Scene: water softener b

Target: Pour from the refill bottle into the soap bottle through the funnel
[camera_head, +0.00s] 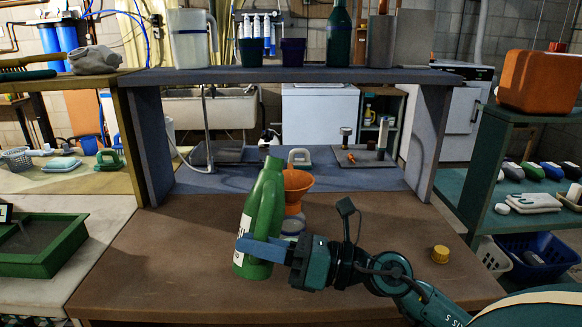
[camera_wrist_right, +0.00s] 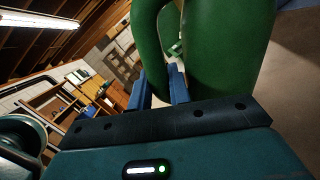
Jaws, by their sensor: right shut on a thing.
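The refill bottle (camera_head: 264,205) is green with a white label and stands left of centre over the brown table, leaning slightly with its top to the right. My right gripper (camera_head: 262,249) is shut on its lower part. In the wrist view the green bottle body (camera_wrist_right: 230,50) and its handle (camera_wrist_right: 149,45) fill the top, with the blue fingers (camera_wrist_right: 160,92) at the handle. The orange funnel (camera_head: 297,184) sits upright in the soap bottle (camera_head: 292,225), just right of and behind the refill bottle, which partly hides them. I cannot tell whether the refill bottle touches the table. My left gripper is not in view.
A yellow cap (camera_head: 440,254) lies on the table at the right. A raised shelf (camera_head: 300,76) with bottles and pots spans the back. A green tray (camera_head: 45,250) is at the left. The table front left is clear.

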